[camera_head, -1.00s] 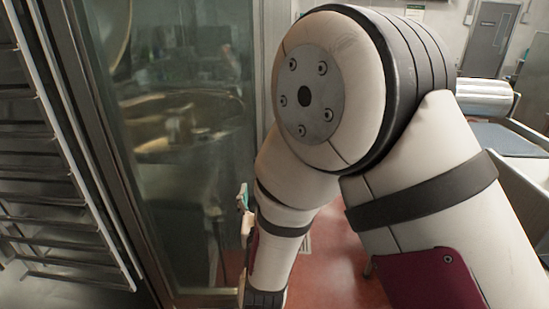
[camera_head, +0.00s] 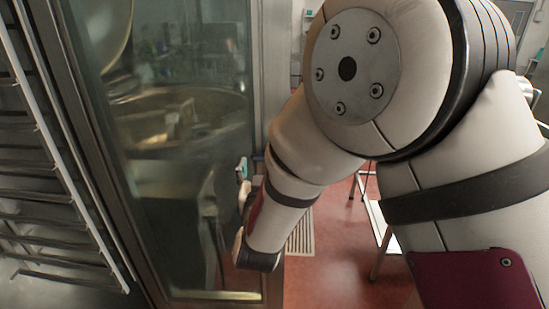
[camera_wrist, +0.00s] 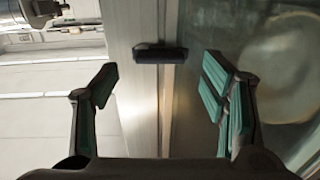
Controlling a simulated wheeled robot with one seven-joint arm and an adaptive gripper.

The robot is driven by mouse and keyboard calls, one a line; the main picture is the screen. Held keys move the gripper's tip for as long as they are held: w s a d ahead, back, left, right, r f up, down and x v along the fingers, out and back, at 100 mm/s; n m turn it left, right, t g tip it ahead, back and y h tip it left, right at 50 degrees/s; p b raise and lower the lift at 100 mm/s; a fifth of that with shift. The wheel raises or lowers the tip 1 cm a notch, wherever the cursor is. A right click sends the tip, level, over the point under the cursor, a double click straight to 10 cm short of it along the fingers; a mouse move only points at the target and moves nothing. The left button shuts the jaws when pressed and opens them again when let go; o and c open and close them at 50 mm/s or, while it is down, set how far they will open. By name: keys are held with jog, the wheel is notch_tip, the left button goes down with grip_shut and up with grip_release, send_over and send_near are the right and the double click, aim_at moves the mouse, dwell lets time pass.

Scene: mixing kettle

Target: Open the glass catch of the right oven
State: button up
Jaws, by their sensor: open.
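A black catch (camera_wrist: 160,53) sticks out from the pale metal frame beside the glass in the wrist view. It lies beyond my fingertips, between the lines of the two fingers. My gripper (camera_wrist: 160,78) is open, with green-padded fingers spread left and right and nothing between them. The right finger overlaps the glass panel (camera_wrist: 275,40) in the picture. In the head view the tall glass door (camera_head: 185,150) stands left of my arm, and part of a green pad (camera_head: 242,168) shows at its right edge. The catch cannot be made out there.
A metal rack with several rails (camera_head: 45,170) stands at the far left. Red floor (camera_head: 330,250) with a drain grate (camera_head: 300,232) lies right of the glass door. A metal stand (camera_head: 378,235) is partly hidden by my arm. The glass reflects a large kettle.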

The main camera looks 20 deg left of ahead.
jog(key=shift+b+x, duration=0.55)
jog(key=shift+x, duration=1.2)
